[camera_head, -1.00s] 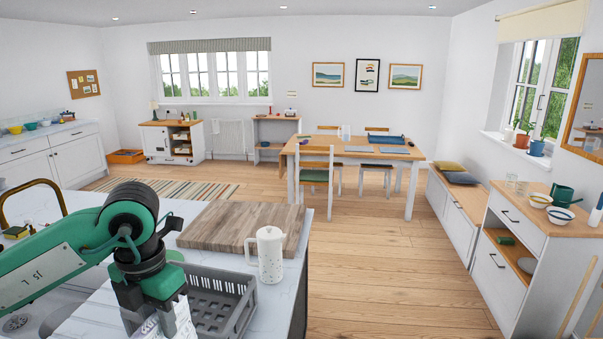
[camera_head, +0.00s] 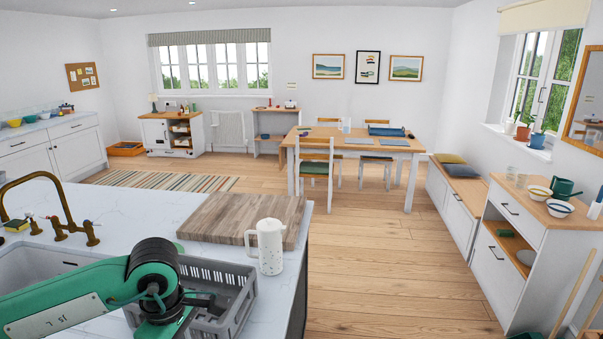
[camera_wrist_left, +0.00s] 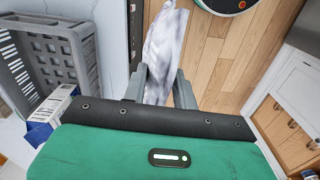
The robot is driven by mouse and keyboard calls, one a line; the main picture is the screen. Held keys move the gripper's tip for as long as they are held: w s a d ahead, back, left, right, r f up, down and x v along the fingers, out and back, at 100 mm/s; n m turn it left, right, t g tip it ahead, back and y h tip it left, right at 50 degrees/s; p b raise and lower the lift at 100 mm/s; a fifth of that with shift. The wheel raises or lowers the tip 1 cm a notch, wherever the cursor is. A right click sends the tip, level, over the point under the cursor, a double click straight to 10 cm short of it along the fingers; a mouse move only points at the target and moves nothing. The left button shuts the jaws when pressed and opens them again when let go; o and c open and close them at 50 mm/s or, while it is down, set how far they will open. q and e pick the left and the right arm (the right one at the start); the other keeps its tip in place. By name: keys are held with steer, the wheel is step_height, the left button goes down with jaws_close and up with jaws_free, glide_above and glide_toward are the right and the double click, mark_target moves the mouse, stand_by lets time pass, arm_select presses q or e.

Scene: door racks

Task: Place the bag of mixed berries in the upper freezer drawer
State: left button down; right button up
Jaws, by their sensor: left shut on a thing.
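The bag (camera_wrist_left: 166,45) shows in the left wrist view as a crumpled white and pale grey packet; no print can be read to confirm berries. My left gripper (camera_wrist_left: 160,88) is shut on its near end, and the bag extends away from the fingers above the wooden floor beside the counter. In the head view my left arm crosses the lower left, but its fingers and the bag are out of frame. My right gripper is not identifiable in either view. No freezer drawer can be identified.
A grey dish rack (camera_head: 228,300), a wooden board (camera_head: 240,218) and a speckled white jug (camera_head: 270,246) stand on the marble counter (camera_head: 110,215). A blue and white box (camera_wrist_left: 48,108) is near the rack. Open wooden floor (camera_head: 375,275) lies right of the counter.

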arm_select(q)
steer(key=f+m, duration=0.2)
steer(key=m, duration=0.1)
steer(key=s+f+m, duration=0.1)
steer(key=f+m, duration=0.1)
steer(key=m, duration=0.2)
steer(key=f+m, duration=0.2)
steer(key=m, duration=0.1)
steer(key=shift+s+d+f+m, duration=0.2)
steer(key=shift+m, duration=0.1)
steer(key=f+m, duration=0.1)
steer(key=m, duration=0.1)
steer(key=s+f+m, duration=0.1)
steer(key=m, duration=0.1)
steer(key=shift+f+m, duration=0.3)
steer(key=shift+m, duration=0.1)
